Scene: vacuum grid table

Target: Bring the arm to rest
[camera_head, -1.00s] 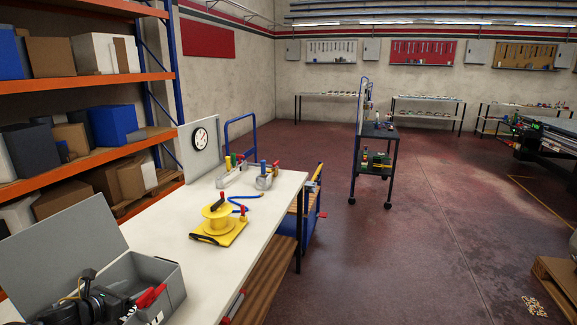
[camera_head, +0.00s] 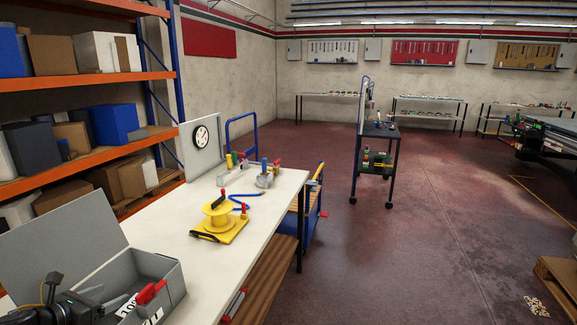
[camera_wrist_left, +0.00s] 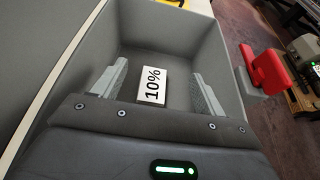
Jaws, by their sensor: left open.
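My left gripper (camera_wrist_left: 158,88) is open. In the left wrist view its two grey fingers stand apart over the inside of a grey open box (camera_wrist_left: 197,40), with nothing between them touching both. A white label reading 10% (camera_wrist_left: 152,86) shows between the fingers, inside the box. In the head view my left gripper (camera_head: 100,306) is at the lower left corner, by the left part of the grey box (camera_head: 172,283), partly cut off by the frame. The box's lid (camera_head: 65,243) stands open. My right gripper is not in view.
The white table (camera_head: 178,252) carries a yellow spool on a yellow plate (camera_head: 217,222), a blue cable (camera_head: 242,203) and a clock panel (camera_head: 200,142). Shelves (camera_head: 90,85) stand left. Floor on the right is largely clear.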

